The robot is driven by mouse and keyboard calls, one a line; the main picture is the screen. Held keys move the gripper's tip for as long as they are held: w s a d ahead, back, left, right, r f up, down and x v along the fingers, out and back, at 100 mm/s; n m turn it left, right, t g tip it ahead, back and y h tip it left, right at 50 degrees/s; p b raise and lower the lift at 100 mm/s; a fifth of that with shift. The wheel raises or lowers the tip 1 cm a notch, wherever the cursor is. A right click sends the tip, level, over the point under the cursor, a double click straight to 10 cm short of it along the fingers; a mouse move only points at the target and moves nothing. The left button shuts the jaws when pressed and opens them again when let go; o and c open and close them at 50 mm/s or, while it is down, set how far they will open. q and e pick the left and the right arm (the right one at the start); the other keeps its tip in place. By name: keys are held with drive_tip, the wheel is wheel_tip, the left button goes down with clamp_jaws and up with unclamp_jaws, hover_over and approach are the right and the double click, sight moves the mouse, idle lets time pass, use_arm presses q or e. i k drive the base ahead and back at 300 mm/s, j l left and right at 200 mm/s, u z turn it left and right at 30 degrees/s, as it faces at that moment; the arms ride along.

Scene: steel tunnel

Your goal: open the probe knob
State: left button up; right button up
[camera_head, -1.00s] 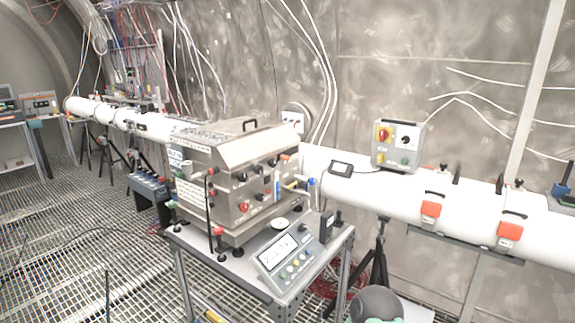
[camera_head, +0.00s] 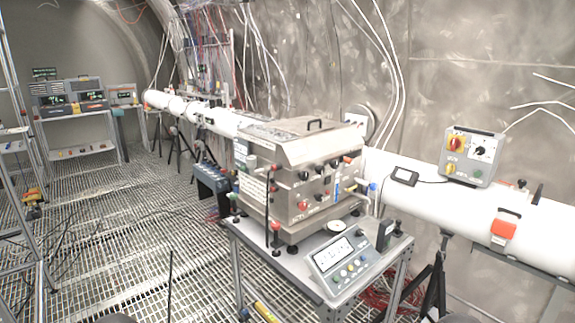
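A steel box (camera_head: 285,150) with a handled lid stands on a grey cart (camera_head: 283,266) near the middle of the view. Several black and red knobs (camera_head: 304,204) and small fittings sit on its front and side faces. I cannot tell which of these is the probe knob; labels are too small to read. Neither gripper shows. Dark rounded shapes at the bottom edge look like parts of my arms.
A control panel (camera_head: 338,262) lies on the cart's front. A white pipe (camera_head: 425,196) runs behind, carrying a grey switch box (camera_head: 471,155). Shelves with instruments (camera_head: 75,97) stand far left. The grated floor (camera_head: 120,230) left of the cart looks mostly open.

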sight(334, 164)
drive_tip(key=i+l, duration=0.65)
drive_tip(key=l, duration=0.25)
